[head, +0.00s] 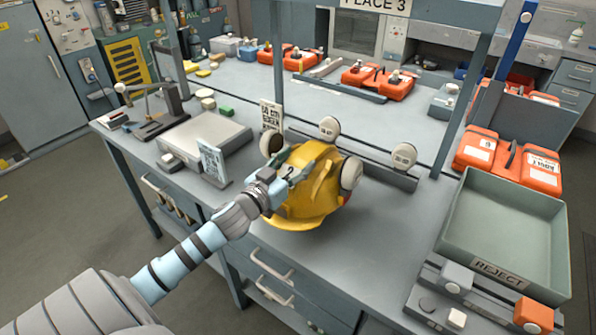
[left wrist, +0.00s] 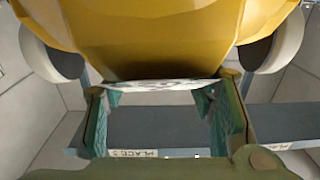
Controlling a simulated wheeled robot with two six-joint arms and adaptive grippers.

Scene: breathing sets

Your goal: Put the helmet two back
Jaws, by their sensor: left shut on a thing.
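A yellow helmet (head: 305,200) with pale round ear cups is over the front edge of the grey bench, in the middle of the head view. My left gripper (head: 288,180) is shut on it at its near left side. In the left wrist view the helmet (left wrist: 160,40) fills the top, with an ear cup at each side. The left gripper (left wrist: 165,115) fingers show below the helmet, around a thin pale edge. I cannot tell whether the helmet touches the bench. My right gripper is not in view.
Round pale pads on a dark rail (head: 370,174) stand just behind the helmet. A green REJECT tray (head: 470,225) and orange cases (head: 540,168) are at the right. A grey flat box (head: 190,135) and a small sign (head: 212,162) stand left. Posts (head: 462,95) rise from the bench.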

